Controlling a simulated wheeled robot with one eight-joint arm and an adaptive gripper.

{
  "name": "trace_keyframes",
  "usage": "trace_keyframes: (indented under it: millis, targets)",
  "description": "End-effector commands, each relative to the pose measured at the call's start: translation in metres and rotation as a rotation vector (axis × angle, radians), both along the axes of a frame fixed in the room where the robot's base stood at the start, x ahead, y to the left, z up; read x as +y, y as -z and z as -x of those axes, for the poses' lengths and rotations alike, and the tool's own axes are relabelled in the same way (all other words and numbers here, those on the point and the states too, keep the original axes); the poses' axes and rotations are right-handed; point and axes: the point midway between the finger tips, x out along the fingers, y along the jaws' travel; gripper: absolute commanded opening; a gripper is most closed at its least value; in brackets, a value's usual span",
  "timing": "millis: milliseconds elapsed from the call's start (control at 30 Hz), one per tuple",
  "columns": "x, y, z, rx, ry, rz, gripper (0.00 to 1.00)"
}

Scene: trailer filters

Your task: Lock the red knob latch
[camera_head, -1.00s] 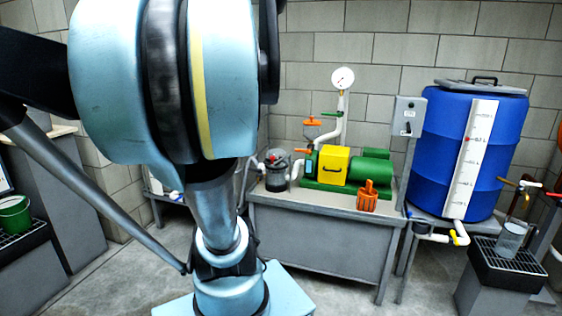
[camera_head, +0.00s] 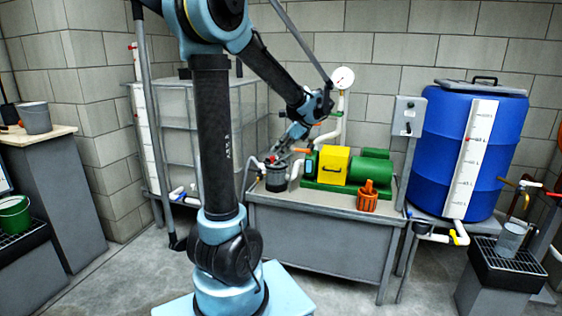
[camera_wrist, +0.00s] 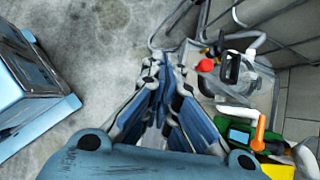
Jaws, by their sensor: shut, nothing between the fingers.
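A small red knob (camera_wrist: 205,65) shows in the wrist view beside the clear-lidded strainer (camera_wrist: 233,68), at its left edge. How the knob's latch sits is too small to tell. In the head view my gripper (camera_head: 282,148) hangs above the strainer, pointing down.
The bench (camera_head: 320,225) also carries a green pump (camera_head: 372,170), a yellow box (camera_head: 334,165), white pipes, a gauge (camera_head: 342,78) and an orange basket (camera_head: 368,196). An orange handle (camera_wrist: 260,130) rises near the strainer. A blue barrel (camera_head: 465,150) stands at right.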

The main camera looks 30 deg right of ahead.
Motion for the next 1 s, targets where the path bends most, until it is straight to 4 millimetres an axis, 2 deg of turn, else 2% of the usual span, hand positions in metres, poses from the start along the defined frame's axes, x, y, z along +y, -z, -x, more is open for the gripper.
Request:
trace_keyframes:
  millis: [33, 100, 200, 333, 467, 767, 1000]
  targets:
    - [-0.024, 0.001, 0.006, -0.002, 0.063, -0.033, 0.00]
    - [-0.047, 0.002, 0.014, -0.007, 0.136, -0.078, 0.00]
    - [-0.073, 0.003, 0.024, -0.013, 0.215, -0.129, 0.00]
    - [-0.093, 0.004, 0.032, -0.020, 0.278, -0.171, 0.00]
    - [-0.099, 0.004, 0.035, -0.021, 0.298, -0.186, 0.00]
    - [-0.099, 0.004, 0.035, -0.021, 0.297, -0.185, 0.00]
    - [-0.093, 0.017, 0.023, -0.021, 0.294, -0.185, 0.00]
